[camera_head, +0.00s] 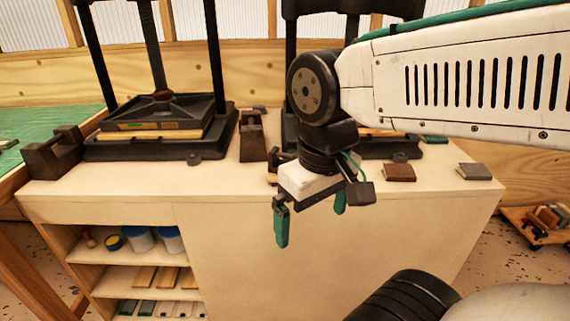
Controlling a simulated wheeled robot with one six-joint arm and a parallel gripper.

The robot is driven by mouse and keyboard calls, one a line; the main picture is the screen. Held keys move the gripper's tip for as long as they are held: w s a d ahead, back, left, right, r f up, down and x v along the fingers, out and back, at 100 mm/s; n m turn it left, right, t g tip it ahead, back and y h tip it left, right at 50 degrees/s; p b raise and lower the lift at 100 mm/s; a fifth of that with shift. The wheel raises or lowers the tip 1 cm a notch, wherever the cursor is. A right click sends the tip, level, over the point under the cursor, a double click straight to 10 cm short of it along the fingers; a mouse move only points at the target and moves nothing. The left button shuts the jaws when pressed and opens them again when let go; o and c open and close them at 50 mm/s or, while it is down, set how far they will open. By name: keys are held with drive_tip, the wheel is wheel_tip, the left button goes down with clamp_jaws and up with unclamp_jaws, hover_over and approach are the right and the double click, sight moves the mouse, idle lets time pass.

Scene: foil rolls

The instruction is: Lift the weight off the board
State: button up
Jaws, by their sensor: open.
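A dark iron weight (52,154) with raised ends sits at the left end of the cream bench top. A similar dark weight (252,144) stands between the two presses; its far end is small and unclear. A pale wooden board (150,134) lies in the left press under its dark pressing plate. Another board edge shows in the right press, mostly behind my arm. I cannot tell which weight and board the task means. My gripper (311,214) is open and empty, its teal fingers apart in front of the bench's front edge, right of the middle weight.
The black left press (215,130) and a partly hidden right press stand at the back of the bench (130,185). A brown block (399,172) and a grey block (474,171) lie on the right. Shelves below hold jars and boards. The front left of the top is clear.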

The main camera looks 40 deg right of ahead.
sight(284, 156)
drive_tip(key=w+d+f+n+g+h, duration=0.2)
drive_tip(key=w+d+f+n+h, duration=0.8)
drive_tip(key=w+d, duration=0.25)
drive_tip(key=w+a+n+t+h, duration=0.2)
drive_tip(key=w+n+t, duration=0.7)
drive_tip(key=w+n, duration=0.6)
drive_tip(key=x, duration=0.6)
drive_tip(key=shift+w+d+r, duration=0.25)
drive_tip(key=shift+w, duration=0.25)
drive_tip(key=shift+m, duration=0.3)
drive_tip(key=shift+x, duration=2.9)
drive_tip(key=shift+w+a+r, duration=0.1)
drive_tip(key=shift+w+r, duration=0.05)
drive_tip(key=c, duration=1.3)
drive_tip(key=shift+r, duration=0.15)
drive_tip(key=c, duration=0.5)
